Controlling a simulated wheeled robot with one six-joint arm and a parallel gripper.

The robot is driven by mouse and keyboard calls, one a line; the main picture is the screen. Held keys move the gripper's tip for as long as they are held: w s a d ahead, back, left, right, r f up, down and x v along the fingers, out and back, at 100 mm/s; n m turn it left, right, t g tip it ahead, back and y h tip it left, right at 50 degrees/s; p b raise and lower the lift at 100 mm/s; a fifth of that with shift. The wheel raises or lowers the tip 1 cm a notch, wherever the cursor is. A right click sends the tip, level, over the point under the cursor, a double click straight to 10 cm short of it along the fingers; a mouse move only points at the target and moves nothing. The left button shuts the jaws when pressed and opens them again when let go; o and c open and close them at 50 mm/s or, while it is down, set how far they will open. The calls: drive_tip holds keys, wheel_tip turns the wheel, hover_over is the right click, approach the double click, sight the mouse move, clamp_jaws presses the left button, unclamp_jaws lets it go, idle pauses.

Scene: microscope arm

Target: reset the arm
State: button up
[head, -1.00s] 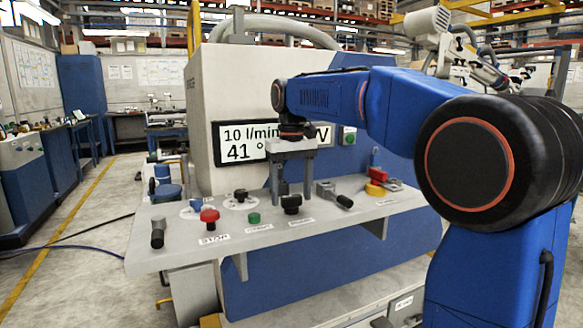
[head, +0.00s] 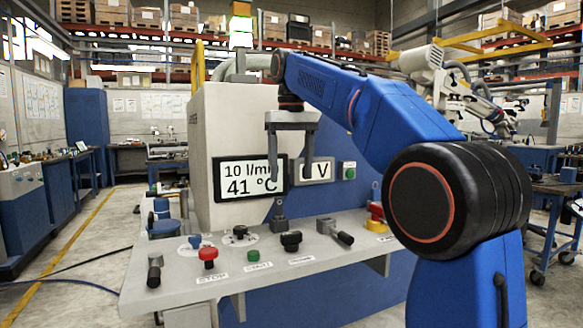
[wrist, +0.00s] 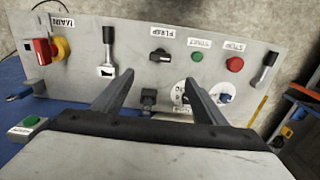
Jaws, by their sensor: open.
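My gripper (head: 291,172) is open and empty, its fingers pointing down above the back of the grey control panel (head: 182,278). In the wrist view the open fingers (wrist: 157,80) reach over the panel from below. A small dark fitting (head: 280,222) stands upright below the gripper; it shows between the fingers in the wrist view (wrist: 148,98). A black knob (head: 291,241), a green button (head: 253,255) and a red STOP button (head: 208,254) sit along the front. A lever (head: 335,232) lies to the right, and a red-and-yellow MAIN switch (head: 376,224) beyond it.
The machine's display (head: 250,178) reads 10 l/min and 41 °C. Right of it are a V meter (head: 316,170) and a green wall button (head: 349,170). Another lever (head: 154,270) is at the panel's left end, near two dials with a blue knob (head: 195,241) and black knob (head: 240,232).

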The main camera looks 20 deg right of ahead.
drive_tip(key=shift+r, duration=0.25)
drive_tip(key=s+d+f+t, duration=0.2)
drive_tip(key=s+d+f, duration=0.1)
drive_tip(key=s+f, duration=1.3)
drive_tip(key=s+d+f+m+t, duration=0.1)
drive_tip(key=s+d+f, duration=0.3)
drive_tip(key=s+f, duration=1.3)
wheel_tip(320, 180, down, 4)
drive_tip(key=shift+t, duration=0.9)
